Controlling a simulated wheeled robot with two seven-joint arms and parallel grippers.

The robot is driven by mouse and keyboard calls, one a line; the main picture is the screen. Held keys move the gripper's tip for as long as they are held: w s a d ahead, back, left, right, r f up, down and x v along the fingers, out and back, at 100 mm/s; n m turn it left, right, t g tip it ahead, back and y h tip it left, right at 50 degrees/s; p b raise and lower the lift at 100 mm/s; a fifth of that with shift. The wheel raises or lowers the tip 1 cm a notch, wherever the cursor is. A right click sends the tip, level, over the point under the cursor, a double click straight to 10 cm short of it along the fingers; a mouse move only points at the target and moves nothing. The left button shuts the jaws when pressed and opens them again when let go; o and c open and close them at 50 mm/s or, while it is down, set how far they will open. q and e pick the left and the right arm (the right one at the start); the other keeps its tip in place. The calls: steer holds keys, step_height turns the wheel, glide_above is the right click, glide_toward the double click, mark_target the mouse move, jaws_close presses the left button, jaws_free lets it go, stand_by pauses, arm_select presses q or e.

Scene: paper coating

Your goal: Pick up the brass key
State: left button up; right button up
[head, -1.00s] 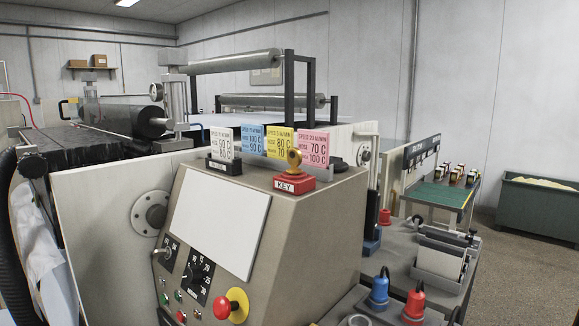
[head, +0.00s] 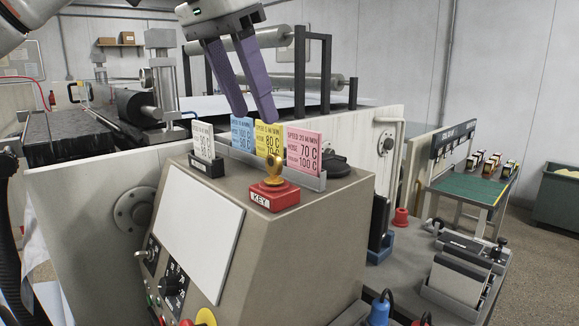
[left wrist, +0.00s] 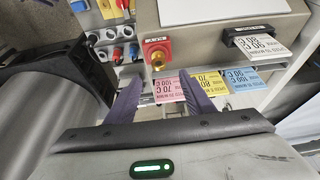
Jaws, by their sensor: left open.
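The brass key (head: 274,172) stands upright in a red block labelled KEY (head: 275,195) on top of the beige control console. In the left wrist view the key (left wrist: 157,60) and its red block (left wrist: 154,46) lie beyond the fingertips. My left gripper (head: 252,116) comes in from the top with its two purple fingers pointing down, above and a little behind and left of the key. It is open and empty; its fingers also show in the left wrist view (left wrist: 158,84), with the key roughly in line with the gap. My right gripper is out of view.
Blue, yellow and pink cards (head: 304,151) stand in a rack right behind the key. A white card in a black holder (head: 206,165) stands to its left. A black round object (head: 346,171) sits to the right. The console top in front is clear.

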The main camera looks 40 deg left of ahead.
mark_target(270, 156)
arm_select(q)
steer(key=x, duration=0.9)
steer(key=shift+w+f, duration=0.1)
steer(key=shift+f, duration=0.25)
steer(key=c, duration=1.1)
